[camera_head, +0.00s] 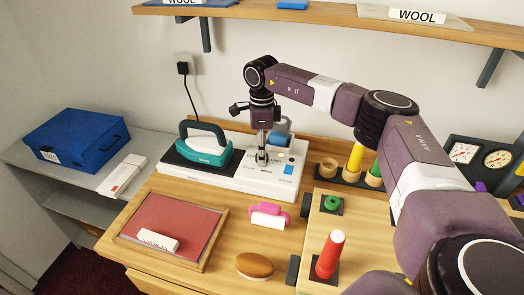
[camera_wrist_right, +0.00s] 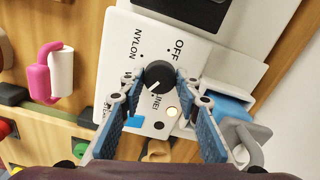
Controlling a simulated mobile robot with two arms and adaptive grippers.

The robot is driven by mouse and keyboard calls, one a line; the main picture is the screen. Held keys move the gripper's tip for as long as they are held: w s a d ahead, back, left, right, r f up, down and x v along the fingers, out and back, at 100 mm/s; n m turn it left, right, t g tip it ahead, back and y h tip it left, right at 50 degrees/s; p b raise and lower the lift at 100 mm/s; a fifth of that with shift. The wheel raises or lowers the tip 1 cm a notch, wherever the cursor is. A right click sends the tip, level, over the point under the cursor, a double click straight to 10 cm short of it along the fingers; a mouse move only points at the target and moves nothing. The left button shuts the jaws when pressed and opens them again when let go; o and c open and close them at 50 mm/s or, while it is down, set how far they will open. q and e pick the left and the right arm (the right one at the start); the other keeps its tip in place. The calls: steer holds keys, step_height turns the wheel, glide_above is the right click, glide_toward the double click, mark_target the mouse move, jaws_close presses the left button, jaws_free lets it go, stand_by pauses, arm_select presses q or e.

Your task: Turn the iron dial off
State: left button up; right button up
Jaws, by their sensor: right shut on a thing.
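The iron dial (camera_wrist_right: 158,75) is a round black knob with a white pointer mark on a white control panel (camera_wrist_right: 117,55). The labels OFF, NYLON and one partly hidden by my finger surround it. The pointer mark faces the lower left of the wrist view, away from OFF. My right gripper (camera_wrist_right: 159,79) is shut on the dial, a fingertip at each side. In the head view my right gripper (camera_head: 262,158) reaches down onto the white iron station (camera_head: 232,180). The teal iron (camera_head: 205,150) rests on its dark pad at left. My left gripper is not in view.
A pink roller (camera_head: 268,212), a brush (camera_head: 254,265) and a red mat in a tray (camera_head: 166,222) lie in front. Wooden cups with colored rods (camera_head: 355,158) stand to the right. A blue box (camera_head: 78,140) is far left; a shelf (camera_head: 340,14) hangs above.

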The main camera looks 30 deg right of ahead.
steer(key=m, duration=0.4)
steer(key=shift+r+m+p, duration=0.15)
steer(key=shift+m+p, duration=0.25)
steer(key=m, duration=0.3)
steer(key=shift+m+p, duration=0.3)
steer(key=m+p, duration=0.1)
steer(key=m, duration=0.6)
steer(key=shift+w+r, duration=0.1)
steer(key=m+p, duration=0.1)
steer(key=m, duration=0.3)
steer(key=m+p, duration=0.1)
steer(key=m, duration=0.2)
steer(key=m+p, duration=0.1)
steer(key=m, duration=0.3)
steer(key=shift+m, duration=0.4)
steer(key=shift+w+d+m+p, duration=0.1)
steer(key=shift+m+p, duration=0.5)
steer(key=shift+m, duration=0.8)
